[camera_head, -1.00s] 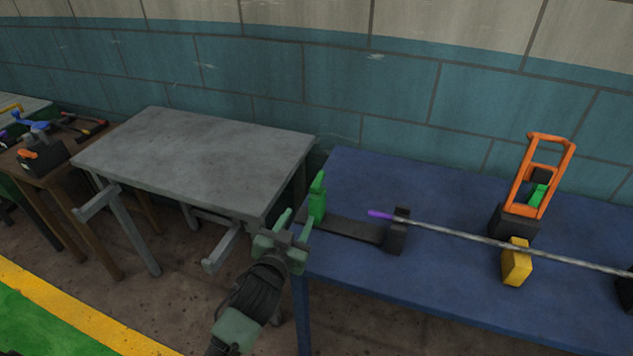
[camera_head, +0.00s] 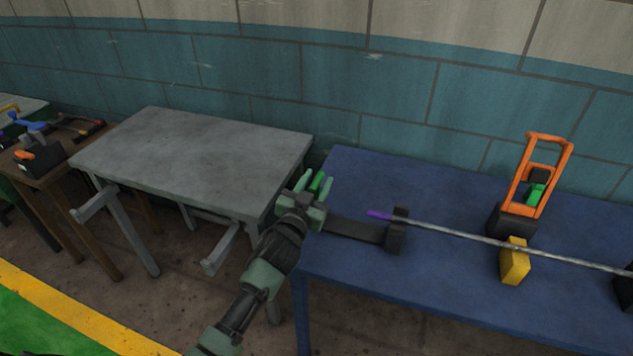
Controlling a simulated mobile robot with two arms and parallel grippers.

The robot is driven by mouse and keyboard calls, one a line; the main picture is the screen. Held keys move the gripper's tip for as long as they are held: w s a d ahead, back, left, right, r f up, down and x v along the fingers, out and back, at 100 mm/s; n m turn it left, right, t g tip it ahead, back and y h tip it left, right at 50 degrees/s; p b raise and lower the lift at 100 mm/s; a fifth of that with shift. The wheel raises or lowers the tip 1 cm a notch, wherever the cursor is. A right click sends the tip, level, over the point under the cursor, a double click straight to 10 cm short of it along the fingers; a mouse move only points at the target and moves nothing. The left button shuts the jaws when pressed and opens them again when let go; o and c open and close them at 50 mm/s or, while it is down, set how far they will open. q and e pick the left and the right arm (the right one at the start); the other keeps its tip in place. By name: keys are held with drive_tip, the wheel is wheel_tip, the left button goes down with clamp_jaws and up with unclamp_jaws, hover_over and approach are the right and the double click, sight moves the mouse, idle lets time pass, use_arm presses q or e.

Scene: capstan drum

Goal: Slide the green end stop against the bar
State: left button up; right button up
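The green end stop (camera_head: 317,181) stands at the left end of a dark rail (camera_head: 355,231) on the blue table. My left gripper (camera_head: 315,184) is over it, with one finger on each side of it and gaps showing between. The gripper looks open, and its lower part hides the foot of the stop. The bar (camera_head: 455,233) is a long grey rod with a purple left tip (camera_head: 379,214). It passes through a dark block (camera_head: 397,230), and its tip is well to the right of the stop. My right gripper is not in view.
A yellow block (camera_head: 515,261) and an orange frame with a green piece on a dark base (camera_head: 540,175) stand along the bar on the blue table (camera_head: 430,300). A bare grey table (camera_head: 195,150) is to the left. A cluttered brown table (camera_head: 60,170) is further left.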

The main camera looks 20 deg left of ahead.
use_arm(q)
drive_tip(key=shift+c, duration=0.3)
clamp_jaws()
idle(1.1)
